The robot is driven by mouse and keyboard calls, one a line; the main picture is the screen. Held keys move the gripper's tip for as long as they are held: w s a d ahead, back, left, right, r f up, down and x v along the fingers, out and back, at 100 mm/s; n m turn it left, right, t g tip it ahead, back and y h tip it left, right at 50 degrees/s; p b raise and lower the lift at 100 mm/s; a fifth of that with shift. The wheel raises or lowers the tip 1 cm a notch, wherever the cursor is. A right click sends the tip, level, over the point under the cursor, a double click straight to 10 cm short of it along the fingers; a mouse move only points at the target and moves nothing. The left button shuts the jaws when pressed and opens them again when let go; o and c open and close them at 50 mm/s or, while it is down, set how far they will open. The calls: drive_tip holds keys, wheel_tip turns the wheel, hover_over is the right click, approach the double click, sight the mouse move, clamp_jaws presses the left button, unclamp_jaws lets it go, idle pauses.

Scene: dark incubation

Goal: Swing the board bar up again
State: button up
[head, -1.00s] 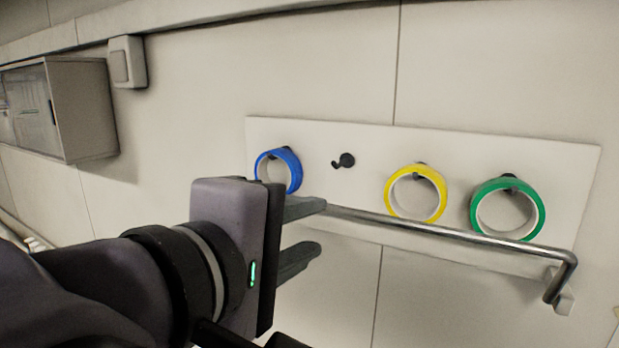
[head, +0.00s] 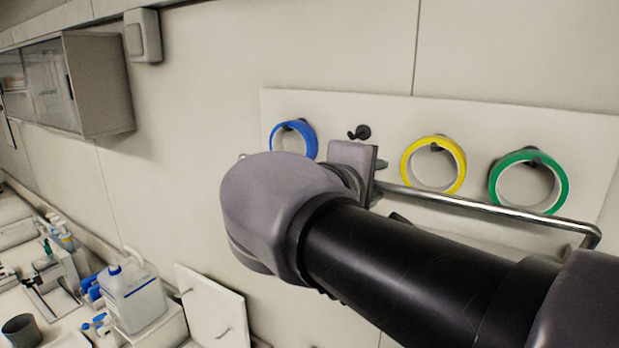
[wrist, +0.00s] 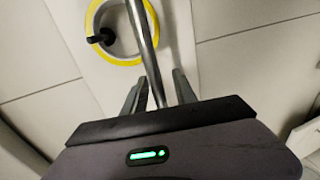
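The board bar (head: 490,208) is a thin metal rod with a bent right end, running across the lower part of the white wall board (head: 395,108), in front of or just below the tape rolls. My gripper (head: 390,192) is at the bar's left-hand stretch, partly hidden behind my own arm. In the wrist view, the bar (wrist: 141,30) passes between the two fingers of my gripper (wrist: 161,80). The fingers stand apart with small gaps beside the bar; contact is unclear.
A blue tape roll (head: 311,135), a yellow one (head: 458,180) and a green one (head: 556,190) hang on board hooks. One hook (head: 360,132) is empty. A wall cabinet (head: 100,85) is at upper left. A bench with a jug (head: 135,300) is at lower left.

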clamp_jaws()
drive_tip(key=shift+r, duration=0.1)
idle(1.2)
